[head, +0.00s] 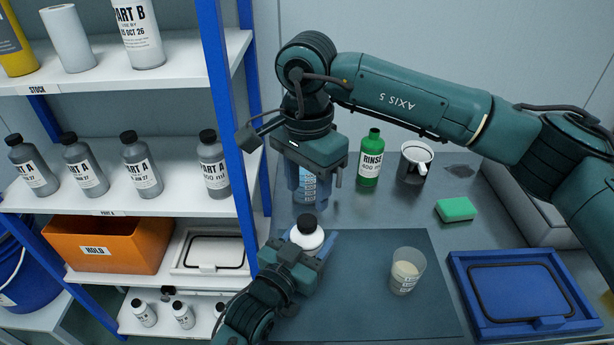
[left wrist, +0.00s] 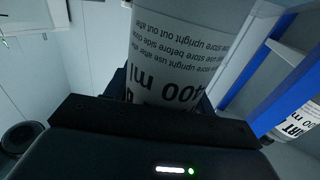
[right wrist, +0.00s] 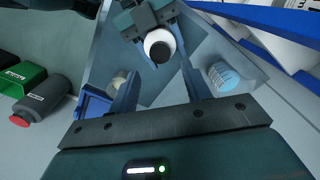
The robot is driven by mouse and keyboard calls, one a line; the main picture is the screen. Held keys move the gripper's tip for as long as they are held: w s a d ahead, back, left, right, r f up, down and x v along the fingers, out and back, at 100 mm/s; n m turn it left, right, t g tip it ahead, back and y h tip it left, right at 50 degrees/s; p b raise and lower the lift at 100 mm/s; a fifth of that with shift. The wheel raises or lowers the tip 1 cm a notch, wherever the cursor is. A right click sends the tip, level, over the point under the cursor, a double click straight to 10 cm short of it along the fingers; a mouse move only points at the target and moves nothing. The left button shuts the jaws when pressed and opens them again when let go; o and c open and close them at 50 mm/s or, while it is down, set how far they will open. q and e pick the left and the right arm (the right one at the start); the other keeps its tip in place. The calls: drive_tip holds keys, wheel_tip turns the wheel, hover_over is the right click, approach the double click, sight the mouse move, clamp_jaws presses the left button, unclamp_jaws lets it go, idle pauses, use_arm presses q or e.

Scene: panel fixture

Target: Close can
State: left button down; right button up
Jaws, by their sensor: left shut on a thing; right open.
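A white can with a black top (head: 307,239) stands upright in my left gripper (head: 304,252), above the dark mat. The left wrist view shows its printed label (left wrist: 172,60) close up. My left gripper is shut on the can's body. My right gripper (head: 316,180) is open and empty, above and behind the can, pointing down. In the right wrist view the can (right wrist: 158,36) lies beyond and between the open fingers (right wrist: 160,75), apart from them. I cannot tell whether the black top is a fully seated cap.
A blue measuring cup (head: 306,190) stands behind the right gripper. A beaker (head: 406,271) stands on the mat (head: 370,318). A shelf post (head: 236,150) rises at left.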

sight(307, 220)
wheel_tip(307, 220, down, 7)
drive_tip(key=shift+r, duration=0.1)
idle(0.4)
drive_tip(key=c, duration=1)
drive_tip(key=o, duration=1.1)
drive_tip(key=shift+o, duration=0.2)
drive_tip(key=shift+r, duration=0.1)
